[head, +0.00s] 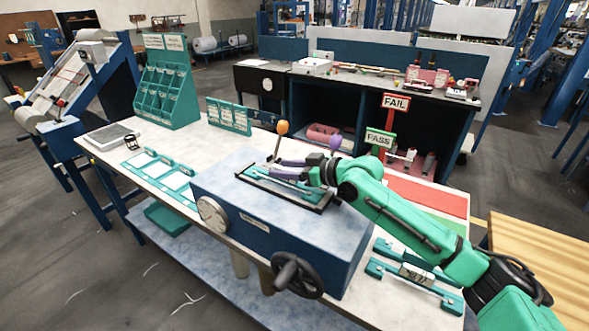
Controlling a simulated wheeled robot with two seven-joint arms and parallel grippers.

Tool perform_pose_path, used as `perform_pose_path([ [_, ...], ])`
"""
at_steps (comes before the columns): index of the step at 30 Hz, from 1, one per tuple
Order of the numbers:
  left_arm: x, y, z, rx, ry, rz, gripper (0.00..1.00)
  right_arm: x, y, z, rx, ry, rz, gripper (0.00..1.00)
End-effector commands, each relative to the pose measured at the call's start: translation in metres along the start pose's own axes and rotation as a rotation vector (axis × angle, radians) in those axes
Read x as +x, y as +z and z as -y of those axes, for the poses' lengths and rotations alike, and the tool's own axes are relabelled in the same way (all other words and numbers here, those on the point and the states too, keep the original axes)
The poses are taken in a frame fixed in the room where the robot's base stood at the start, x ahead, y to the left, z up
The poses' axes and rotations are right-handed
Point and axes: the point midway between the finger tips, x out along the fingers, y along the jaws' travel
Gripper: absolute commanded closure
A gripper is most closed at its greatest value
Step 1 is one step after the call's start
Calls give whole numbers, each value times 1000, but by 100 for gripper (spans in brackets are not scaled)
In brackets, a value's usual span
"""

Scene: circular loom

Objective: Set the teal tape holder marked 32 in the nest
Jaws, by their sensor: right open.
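A long teal piece (272,185), which looks like a tape holder, lies within the black-framed nest (288,203) on top of the blue box. Its marking is too small to read. My right gripper (274,167) is open just above the far side of the nest, its fingers pointing left and set around no visible object. Whether it touches the teal piece I cannot tell. My right wrist hides the nest's far right part. My left gripper is not in view.
The blue box carries a dial (212,215), a black handwheel (298,275) and an orange-knobbed lever (282,128). Teal stands with a small part (415,272) lie at right. PASS (380,138) and FAIL (396,102) signs stand behind. A teal bin rack (166,88) stands back left.

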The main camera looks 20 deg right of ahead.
Motion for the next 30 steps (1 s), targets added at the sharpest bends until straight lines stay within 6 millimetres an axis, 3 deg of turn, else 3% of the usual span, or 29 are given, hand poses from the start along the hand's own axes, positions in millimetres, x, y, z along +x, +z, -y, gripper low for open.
perform_pose_path([
  [1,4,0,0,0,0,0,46,-1,12,2,13,-5,20,45],
  [5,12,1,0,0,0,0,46,-19,14,0,8,-2,20,45],
  [14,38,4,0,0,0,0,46,-82,10,0,-2,4,14,45],
  [20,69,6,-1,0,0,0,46,-113,11,2,-9,4,13,45],
  [21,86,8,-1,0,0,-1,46,-116,15,-1,-10,6,10,45],
  [24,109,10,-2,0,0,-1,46,-127,14,-2,-11,7,11,45],
  [30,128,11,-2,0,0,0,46,-142,4,1,-8,4,3,45],
])
